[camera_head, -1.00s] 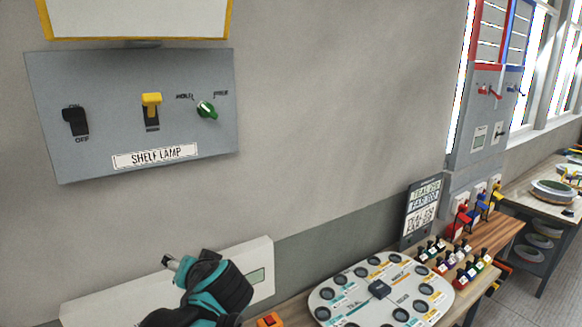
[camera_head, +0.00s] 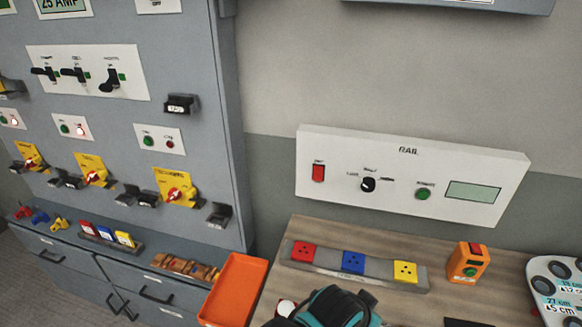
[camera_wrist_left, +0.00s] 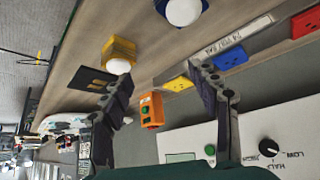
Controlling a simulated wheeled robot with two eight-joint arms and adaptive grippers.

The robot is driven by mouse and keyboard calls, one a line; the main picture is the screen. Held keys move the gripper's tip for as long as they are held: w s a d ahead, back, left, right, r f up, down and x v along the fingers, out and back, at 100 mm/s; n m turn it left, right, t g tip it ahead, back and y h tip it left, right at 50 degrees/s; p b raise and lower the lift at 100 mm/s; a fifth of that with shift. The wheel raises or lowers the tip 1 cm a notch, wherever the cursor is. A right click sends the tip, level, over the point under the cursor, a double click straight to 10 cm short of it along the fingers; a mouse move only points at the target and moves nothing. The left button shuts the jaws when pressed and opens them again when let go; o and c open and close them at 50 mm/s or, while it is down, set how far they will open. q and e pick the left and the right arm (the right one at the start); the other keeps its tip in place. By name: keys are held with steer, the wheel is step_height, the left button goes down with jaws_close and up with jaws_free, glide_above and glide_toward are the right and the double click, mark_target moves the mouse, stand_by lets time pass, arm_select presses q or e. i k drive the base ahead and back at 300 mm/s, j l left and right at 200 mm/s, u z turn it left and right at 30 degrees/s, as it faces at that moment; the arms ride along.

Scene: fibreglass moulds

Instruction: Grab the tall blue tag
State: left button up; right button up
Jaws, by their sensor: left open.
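On the cabinet ledge at the left of the head view, a small rack holds red, blue and yellow tags; the blue tag (camera_head: 104,233) is in the middle. A small blue item (camera_head: 40,217) lies further left between a red one and a yellow one. I cannot tell which, if either, is the tall blue tag. My left gripper shows in the left wrist view (camera_wrist_left: 150,72) with its two dark fingers spread and nothing held. Its teal and black wrist part shows at the bottom of the head view, far right of the tags. My right gripper is out of view.
An orange tray (camera_head: 234,290) stands between the ledge and the wooden bench. The bench bears a grey strip with red, blue (camera_head: 353,262) and yellow sockets, and an orange button box (camera_head: 467,263). The grey cabinet (camera_head: 190,60) carries several levers and yellow-plated switches.

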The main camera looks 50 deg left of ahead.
mark_target(105, 233)
steer(key=u, duration=3.15)
steer(key=j, duration=0.7)
steer(key=i+j, duration=0.4)
steer(key=i+j+z, duration=0.1)
steer(key=i+j, duration=0.3)
steer(key=j, duration=0.15)
steer(key=i+l, duration=0.4)
steer(key=i, duration=0.15)
steer(key=i+l, duration=0.35)
steer(key=i, duration=0.2)
